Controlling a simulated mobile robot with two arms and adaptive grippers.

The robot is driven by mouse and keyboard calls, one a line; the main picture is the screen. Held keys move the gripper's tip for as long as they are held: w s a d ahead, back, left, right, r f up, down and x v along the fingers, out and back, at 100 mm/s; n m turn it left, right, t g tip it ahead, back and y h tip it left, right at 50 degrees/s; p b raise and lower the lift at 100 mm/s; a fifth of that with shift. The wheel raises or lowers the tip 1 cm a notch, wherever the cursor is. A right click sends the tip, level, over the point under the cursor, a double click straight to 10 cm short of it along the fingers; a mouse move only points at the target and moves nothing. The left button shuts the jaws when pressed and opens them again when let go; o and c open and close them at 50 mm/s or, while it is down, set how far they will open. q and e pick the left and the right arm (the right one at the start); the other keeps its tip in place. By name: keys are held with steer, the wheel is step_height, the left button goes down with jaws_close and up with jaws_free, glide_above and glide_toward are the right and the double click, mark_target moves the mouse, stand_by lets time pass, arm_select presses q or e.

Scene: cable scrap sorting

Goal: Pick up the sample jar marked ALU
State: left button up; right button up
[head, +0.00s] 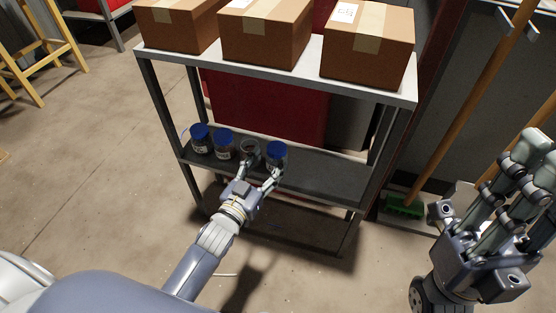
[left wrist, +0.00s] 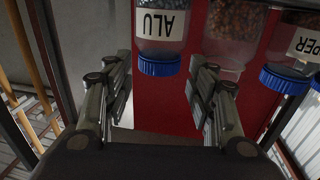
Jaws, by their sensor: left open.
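The ALU jar (left wrist: 160,30) has a blue lid and a white label, which appears upside down in the left wrist view. In the head view it appears to be the rightmost jar (head: 277,152) on the lower shelf. My left gripper (head: 261,168) is open and empty in front of the shelf. In the left wrist view its fingers (left wrist: 155,78) spread to either side of the jar's lid, with no clear contact. In the head view one finger partly covers the jar's lower part. My right gripper (head: 510,185) hangs at the right, away from the shelf.
Left of the ALU jar stand a jar with no blue lid visible (head: 250,147) and two blue-lidded jars (head: 224,144) (head: 201,138), closely spaced. Several cardboard boxes (head: 265,35) stand on the upper shelf (head: 300,75) above. The lower shelf (head: 325,178) is clear at right.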

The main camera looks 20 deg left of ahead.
mark_target(272, 156)
arm_select(q)
steer(key=shift+w+d+b, duration=0.2)
steer(key=shift+w+b, duration=0.15)
steer(key=shift+w, duration=0.6)
steer(key=shift+w+d+b, duration=0.15)
steer(key=shift+w+b, duration=0.2)
steer(key=shift+w, duration=0.65)
steer(key=shift+w+d+b, duration=0.2)
steer(key=shift+w+b, duration=0.15)
steer(key=shift+w, duration=0.6)
steer(key=c, duration=0.8)
